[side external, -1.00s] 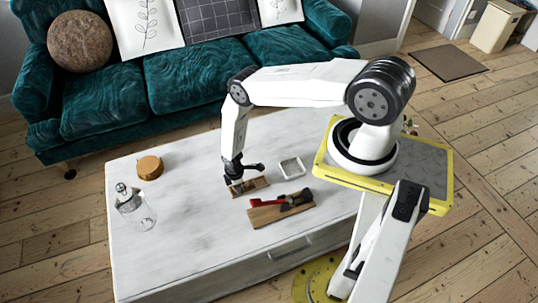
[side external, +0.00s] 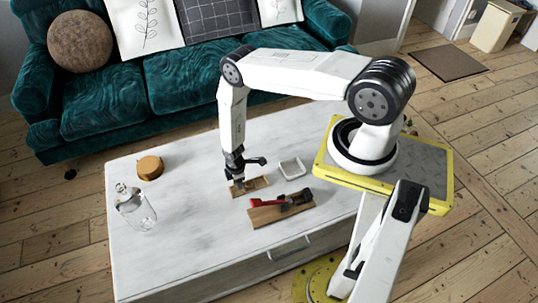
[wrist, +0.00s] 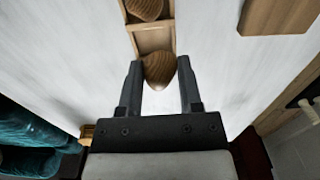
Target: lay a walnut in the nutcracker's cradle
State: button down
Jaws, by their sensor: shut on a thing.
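My gripper (side external: 238,187) is low over a narrow wooden tray (side external: 259,183) on the white table. In the wrist view my gripper (wrist: 158,66) has its fingers shut on a walnut (wrist: 158,75), one on each side. The held walnut is at the tray's near end; whether it still touches the tray I cannot tell. Another walnut (wrist: 145,8) lies in a farther compartment of the tray (wrist: 153,40). The nutcracker (side external: 284,202), with a red handle and dark parts, lies on a wooden board (side external: 267,217) to the front right. Its cradle is too small to make out.
A small white square dish (side external: 291,168) stands right of the tray, behind the nutcracker. A glass jar (side external: 137,210) and a round wooden box (side external: 150,168) are at the table's left. The white tabletop (side external: 190,235) is clear between them and the board.

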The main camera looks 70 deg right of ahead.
jog(key=s+a+r, duration=0.2)
jog(key=s+r, duration=0.6)
jog(key=s, duration=0.4)
jog(key=shift+s+a+r, duration=0.35)
jog(key=shift+r, duration=0.05)
dwell(0.4)
jog(key=s+d+f+m, duration=0.4)
jog(key=s+d+m, duration=0.2)
jog(key=s, duration=0.4)
jog(key=shift+s+d, duration=0.25)
jog(key=shift+d, duration=0.25)
jog(key=shift+f, duration=0.15)
jog(key=shift+f, duration=2.35)
